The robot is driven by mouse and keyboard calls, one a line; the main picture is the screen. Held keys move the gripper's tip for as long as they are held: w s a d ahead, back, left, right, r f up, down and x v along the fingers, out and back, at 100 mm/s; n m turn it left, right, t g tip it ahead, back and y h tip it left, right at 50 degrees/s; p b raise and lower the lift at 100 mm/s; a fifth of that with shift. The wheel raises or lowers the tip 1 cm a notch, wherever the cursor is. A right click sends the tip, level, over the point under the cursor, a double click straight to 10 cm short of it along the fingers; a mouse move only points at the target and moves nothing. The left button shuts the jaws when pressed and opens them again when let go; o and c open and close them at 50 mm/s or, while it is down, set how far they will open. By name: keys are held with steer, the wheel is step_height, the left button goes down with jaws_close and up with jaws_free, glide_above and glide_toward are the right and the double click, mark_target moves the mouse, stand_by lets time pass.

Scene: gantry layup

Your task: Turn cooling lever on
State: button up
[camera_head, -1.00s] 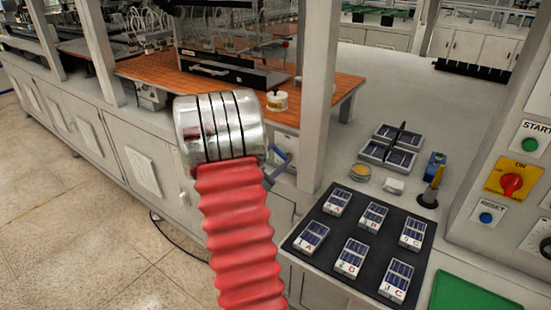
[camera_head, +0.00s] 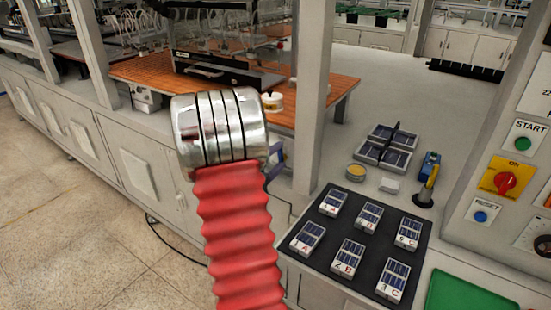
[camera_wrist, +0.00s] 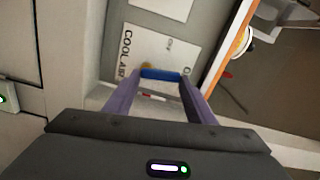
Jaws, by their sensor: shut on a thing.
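In the wrist view, my gripper (camera_wrist: 160,80) has its two purple fingers on either end of a short blue bar, the cooling lever's handle (camera_wrist: 160,73). The gripper is shut on it. Behind the handle is a pale label plate (camera_wrist: 140,50) reading "COOL AIR" along one side; part of its other lettering is too small or covered. The lever's pivot is mostly hidden. In the head view, my arm hides the lever, and only a bit of bluish purple shows beside my arm.
A wooden-topped bench (camera_head: 335,86) stands behind a white post (camera_head: 315,100). A black mat (camera_head: 330,240) with several labelled cell blocks lies to the right. A control panel with a red ON knob (camera_head: 506,183) is at far right. Tiled floor lies open at left.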

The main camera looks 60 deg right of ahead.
steer(key=shift+s+f+m, duration=0.15)
steer(key=shift+s+m, duration=0.2)
steer(key=shift+m, duration=0.65)
steer(key=o, duration=1)
steer(key=shift+o, duration=0.2)
steer(key=shift+w+a, duration=0.1)
steer(key=shift+a, duration=0.05)
steer(key=w+a, duration=0.2)
steer(key=a, duration=1.1)
steer(key=shift+a, duration=0.2)
steer(key=shift+w+f, duration=0.1)
